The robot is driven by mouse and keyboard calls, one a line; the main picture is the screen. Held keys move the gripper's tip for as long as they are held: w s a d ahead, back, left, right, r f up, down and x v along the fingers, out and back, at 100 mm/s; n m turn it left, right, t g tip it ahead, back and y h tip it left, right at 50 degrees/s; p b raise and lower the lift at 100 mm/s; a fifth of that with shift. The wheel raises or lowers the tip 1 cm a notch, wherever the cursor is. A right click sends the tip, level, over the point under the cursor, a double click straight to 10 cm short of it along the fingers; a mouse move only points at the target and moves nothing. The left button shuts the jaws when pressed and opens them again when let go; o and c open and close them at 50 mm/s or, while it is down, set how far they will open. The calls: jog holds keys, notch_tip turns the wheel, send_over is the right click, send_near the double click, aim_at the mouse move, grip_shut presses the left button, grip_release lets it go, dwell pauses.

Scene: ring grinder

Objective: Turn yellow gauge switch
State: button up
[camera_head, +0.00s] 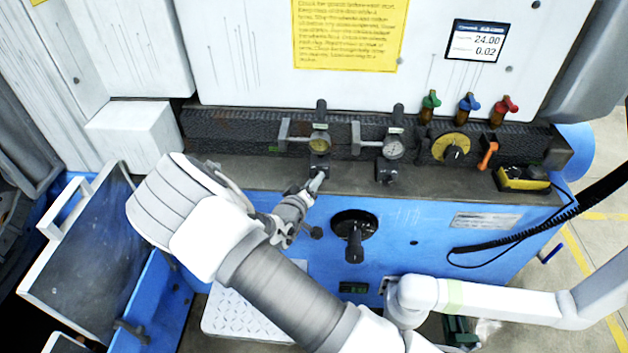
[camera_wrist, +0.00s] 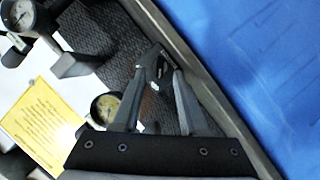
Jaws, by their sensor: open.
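The yellow-faced gauge (camera_head: 319,143) sits on the dark ledge of the machine, at the centre of the head view. A small black switch (camera_head: 319,161) shows just below it, partly covered by my gripper (camera_head: 316,181). My gripper is close in front of this switch; I cannot tell whether it touches. In the wrist view the yellow gauge (camera_wrist: 104,108) shows beside the left finger, partly hidden by it. There my gripper (camera_wrist: 163,66) has its two fingers apart with a narrow gap at the tips.
A white gauge (camera_head: 393,149) with its own black switch (camera_head: 386,172) stands to the right. Further right are a yellow dial (camera_head: 451,148), an orange lever (camera_head: 488,152) and a yellow-black handset (camera_head: 523,178). A black crank handle (camera_head: 354,235) juts out from the blue front below.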

jog(key=shift+w+d+f, duration=0.1)
jog(key=shift+w+d, duration=0.05)
jog(key=shift+w, duration=0.25)
jog(key=shift+c, duration=0.3)
